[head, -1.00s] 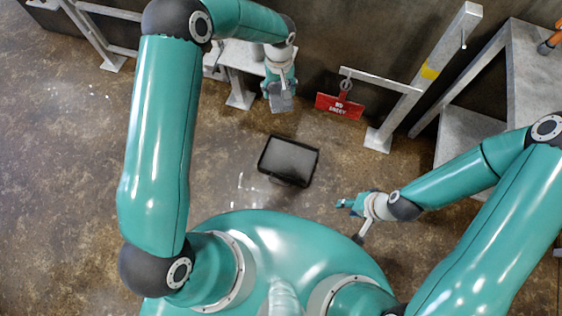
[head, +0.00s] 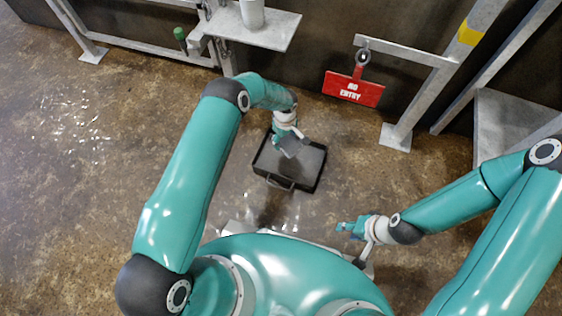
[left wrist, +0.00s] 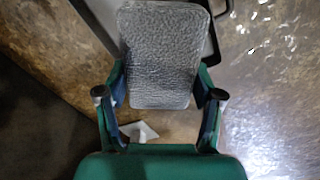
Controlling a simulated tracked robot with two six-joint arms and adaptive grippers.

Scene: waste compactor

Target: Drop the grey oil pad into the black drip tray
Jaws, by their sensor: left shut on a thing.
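The grey oil pad (head: 292,149) is a flat textured rectangle with rounded corners. It fills the upper middle of the left wrist view (left wrist: 160,57). My left gripper (head: 287,138) is shut on it, with one finger at each side edge. In the head view, pad and gripper overlap the black drip tray (head: 309,170); I cannot tell the height between them. The tray is on the floor, its handle toward me. Its dark rim also shows behind the pad in the left wrist view (left wrist: 214,48). My right gripper (head: 350,228) is right of and nearer than the tray, its opening unclear.
A small shelf (head: 255,30) with a light cup (head: 251,12) stands at the back. The floor left of the tray (head: 80,150) is clear but looks wet.

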